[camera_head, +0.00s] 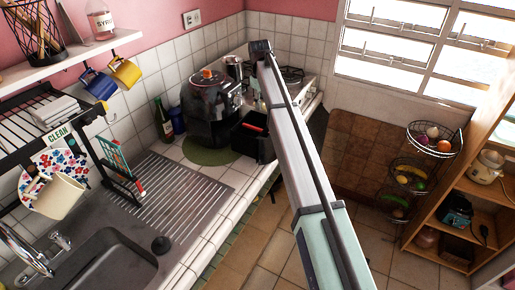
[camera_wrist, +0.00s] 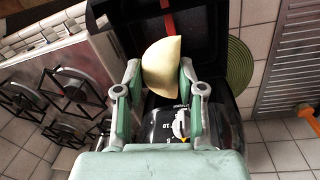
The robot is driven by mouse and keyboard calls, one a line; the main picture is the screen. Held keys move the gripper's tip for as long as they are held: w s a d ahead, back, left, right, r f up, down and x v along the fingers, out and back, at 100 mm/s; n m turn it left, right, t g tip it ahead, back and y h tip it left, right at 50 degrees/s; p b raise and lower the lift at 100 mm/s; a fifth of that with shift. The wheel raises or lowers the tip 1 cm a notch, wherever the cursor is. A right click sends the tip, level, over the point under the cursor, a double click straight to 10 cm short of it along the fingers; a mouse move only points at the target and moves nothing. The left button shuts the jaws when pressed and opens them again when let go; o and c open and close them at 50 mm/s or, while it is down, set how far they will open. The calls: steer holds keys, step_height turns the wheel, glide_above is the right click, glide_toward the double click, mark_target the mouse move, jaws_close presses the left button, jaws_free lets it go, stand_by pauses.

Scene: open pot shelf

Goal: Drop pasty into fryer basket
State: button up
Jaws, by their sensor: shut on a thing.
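The pasty (camera_wrist: 163,75) is a pale cream half-moon in the wrist view. My gripper (camera_wrist: 160,68) has green fingers, one on each side of the pasty, shut on it. The black fryer basket (camera_head: 243,140) has a red strip and stands open in front of the dark fryer (camera_head: 205,112) on the counter. In the wrist view the basket (camera_wrist: 205,22) lies beyond the pasty, and the pasty overlaps its near edge in the picture. The fryer front with its dial (camera_wrist: 180,125) shows below the fingers. My arm hides the gripper and pasty in the head view.
A stove (camera_head: 285,77) is beside the fryer, with burners at left in the wrist view. A round green mat (camera_head: 208,150) lies under the fryer. A bottle (camera_head: 162,120), drainboard (camera_head: 172,195) and sink (camera_head: 110,262) are further left. A wooden shelf (camera_head: 470,205) stands at right.

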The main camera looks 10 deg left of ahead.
steer(key=shift+w+d+f, duration=0.15)
steer(key=shift+w+f, duration=0.3)
steer(key=shift+s+f+b, duration=0.15)
steer(key=shift+f+b, duration=0.25)
steer(key=shift+f, duration=0.15)
steer(key=shift+f+b, duration=0.8)
steer(key=shift+f, duration=1.35)
steer(key=o, duration=1.2)
steer(key=r, duration=0.8)
steer(key=s+r, duration=0.1)
steer(key=r, duration=0.3)
steer(key=shift+a, duration=0.4)
